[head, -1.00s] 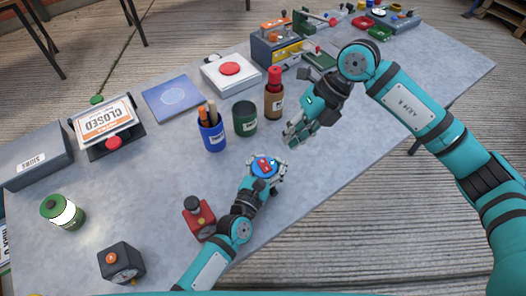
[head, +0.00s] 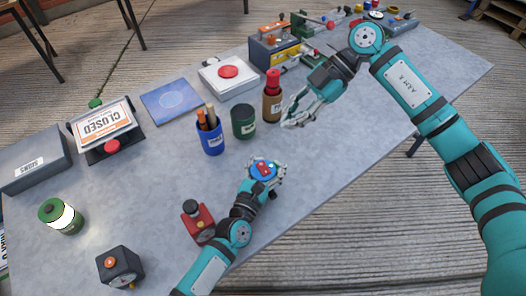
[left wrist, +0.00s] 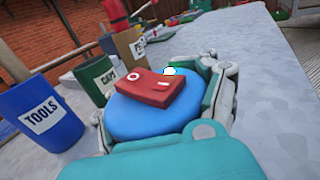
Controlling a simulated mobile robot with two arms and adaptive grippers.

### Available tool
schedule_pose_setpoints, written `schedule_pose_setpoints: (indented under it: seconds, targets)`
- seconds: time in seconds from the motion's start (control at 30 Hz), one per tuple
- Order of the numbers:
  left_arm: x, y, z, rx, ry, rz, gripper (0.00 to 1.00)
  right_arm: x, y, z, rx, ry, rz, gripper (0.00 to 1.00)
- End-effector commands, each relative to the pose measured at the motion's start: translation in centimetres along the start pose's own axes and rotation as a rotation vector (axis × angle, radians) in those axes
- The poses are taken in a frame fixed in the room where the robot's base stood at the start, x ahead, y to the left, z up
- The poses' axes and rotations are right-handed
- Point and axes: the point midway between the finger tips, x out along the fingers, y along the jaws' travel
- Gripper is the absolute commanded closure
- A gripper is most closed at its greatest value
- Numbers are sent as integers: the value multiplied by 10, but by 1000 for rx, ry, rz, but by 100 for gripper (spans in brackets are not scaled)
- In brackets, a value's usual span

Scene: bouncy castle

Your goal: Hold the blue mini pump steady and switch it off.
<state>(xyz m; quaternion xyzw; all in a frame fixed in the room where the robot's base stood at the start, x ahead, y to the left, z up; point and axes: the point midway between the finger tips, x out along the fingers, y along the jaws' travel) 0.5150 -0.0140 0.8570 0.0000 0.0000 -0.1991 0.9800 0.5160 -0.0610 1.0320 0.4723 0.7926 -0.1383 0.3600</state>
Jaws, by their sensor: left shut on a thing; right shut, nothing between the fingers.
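The blue mini pump (head: 255,171) is a round blue body near the front edge of the table, with a red rocker switch (head: 264,168) on top. In the left wrist view the pump (left wrist: 130,122) sits between my finger links, and the rocker (left wrist: 150,90) shows a white ring mark and a white bar mark. Which end is pressed down I cannot tell. My left gripper (head: 266,170) is shut around the pump's sides. My right gripper (head: 288,124) is shut and empty, above the table beyond the pump and to its right, apart from it.
Behind the pump stand a blue tools cup (head: 211,140), a green caps cup (head: 243,122) and a brown holder (head: 272,104) with a red item. A red device (head: 198,222) stands left of my left forearm. The table right of the pump is clear.

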Motion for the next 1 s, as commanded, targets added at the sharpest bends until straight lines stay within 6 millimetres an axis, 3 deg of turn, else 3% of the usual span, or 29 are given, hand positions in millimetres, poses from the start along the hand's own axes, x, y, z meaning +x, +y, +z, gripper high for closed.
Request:
schedule_pose_setpoints:
  seconds: [0.23,0.6,0.8,1.0]
  targets:
    - [0,0,0,0,1,-1,100,25,-1,0,-2,2,-4,100]
    - [0,0,0,0,1,-1,100,103,-1,0,-1,2,-4,100]
    - [0,0,0,0,1,0,100,121,0,21,1,1,0,100]
    - [0,0,0,0,1,0,100,128,0,28,-2,0,0,100]
